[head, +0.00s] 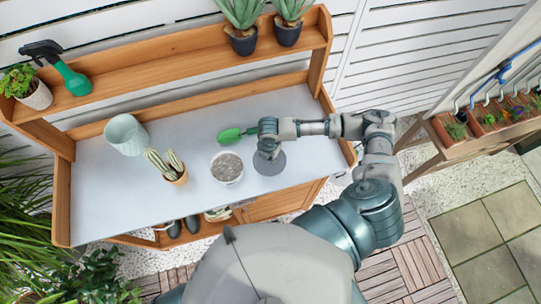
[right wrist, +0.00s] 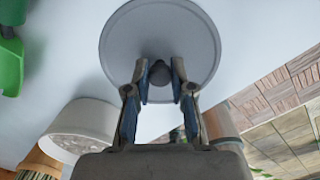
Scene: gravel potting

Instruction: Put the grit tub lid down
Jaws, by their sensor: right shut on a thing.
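The grit tub lid (head: 270,164) is a round grey disc at the right part of the bench, just right of the open grit tub (head: 228,177). My right gripper (head: 268,150) is above the lid. In the right wrist view the gripper (right wrist: 160,80) is shut on the dark knob (right wrist: 160,72) of the lid (right wrist: 160,30). I cannot tell whether the lid touches the bench or hangs just above it. The white tub, full of grey grit, also shows in the right wrist view (right wrist: 95,117). My left gripper is not in view.
A green scoop (head: 229,136) lies behind the tub, close to my right gripper. A cactus in a small pot (head: 178,179) and a pale green pot (head: 126,136) stand further left. The bench top (head: 105,195) is clear at the front left.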

